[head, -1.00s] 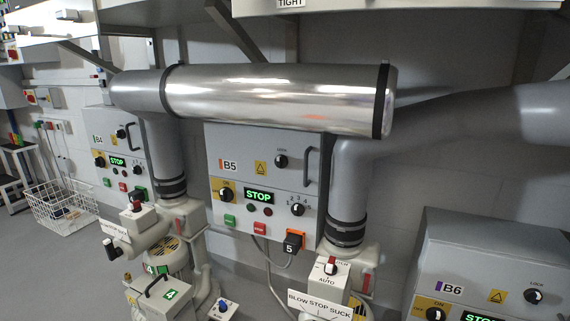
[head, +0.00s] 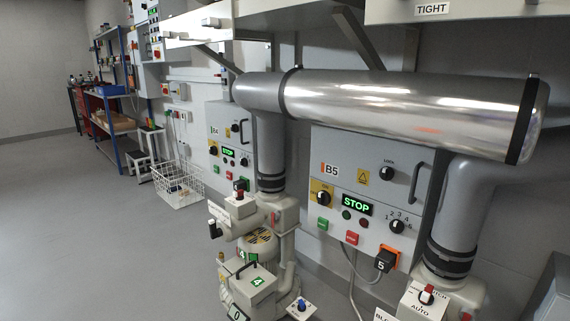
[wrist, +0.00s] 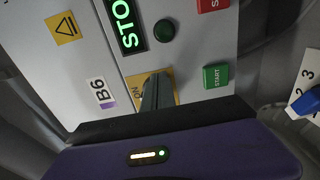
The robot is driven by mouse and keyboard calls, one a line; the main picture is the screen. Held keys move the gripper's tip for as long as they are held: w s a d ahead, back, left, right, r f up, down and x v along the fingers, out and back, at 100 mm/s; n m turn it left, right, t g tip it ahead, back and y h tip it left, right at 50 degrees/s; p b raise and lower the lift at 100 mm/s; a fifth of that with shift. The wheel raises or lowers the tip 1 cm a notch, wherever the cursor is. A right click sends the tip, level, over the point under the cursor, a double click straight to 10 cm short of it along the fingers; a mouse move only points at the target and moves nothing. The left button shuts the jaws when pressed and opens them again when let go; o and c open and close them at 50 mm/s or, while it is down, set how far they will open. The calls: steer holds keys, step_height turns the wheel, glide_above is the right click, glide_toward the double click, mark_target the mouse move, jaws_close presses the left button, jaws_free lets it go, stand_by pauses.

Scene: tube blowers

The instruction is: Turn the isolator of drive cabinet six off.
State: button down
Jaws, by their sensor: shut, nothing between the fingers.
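In the wrist view, drive cabinet six (wrist: 195,55) has a grey front with the label B6 (wrist: 101,93). Its yellow isolator plate (wrist: 136,80) carries the word ON. My gripper (wrist: 158,80) is shut and empty, its narrow dark fingers in front of that plate. They cover most of the plate, and the isolator knob and its setting are hidden. I cannot tell whether the fingers touch it. A lit green STO display (wrist: 124,22), partly cut off, is beside the plate. My gripper is not in the head view.
The wrist view shows a green START button (wrist: 216,76), a red button (wrist: 212,3) and a blue knob (wrist: 306,102) at the right. The head view shows cabinet B5 (head: 395,150), a large metal duct (head: 400,100), a wire basket (head: 178,184) and open floor at left.

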steer(key=shift+r, duration=0.25)
steer(key=shift+r+p, duration=0.7)
steer(key=shift+p, duration=0.05)
steer(key=shift+r, duration=0.2)
steer(key=shift+s, duration=0.1)
steer(key=p+v, duration=0.3)
steer(key=v, duration=0.3)
steer(key=shift+s+d+r, duration=0.15)
steer(key=shift+s+d, duration=0.05)
stand_by(0.5)
